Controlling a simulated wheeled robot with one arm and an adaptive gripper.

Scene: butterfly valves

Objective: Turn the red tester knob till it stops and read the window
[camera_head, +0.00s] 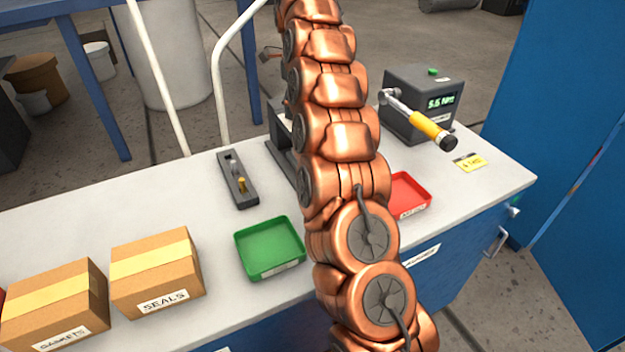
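A dark grey box (418,90) with a lit window (441,102) stands at the back right of the bench. The window shows green digits that look like 5.6 Nm, small and not fully sharp. A green button or lamp (432,72) sits on top of the box. I see no red knob; my copper arm covers the middle of the view. Behind the arm a black stand (283,160) shows only in part, and I cannot tell what it carries. My gripper is not in view, so its state does not show.
A red tray (410,192), green tray (268,250), black holder (238,180) and cartons (156,272) stand on the white bench (215,225). A yellow tag (469,162) lies at right. Blue cabinet (570,120) beyond.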

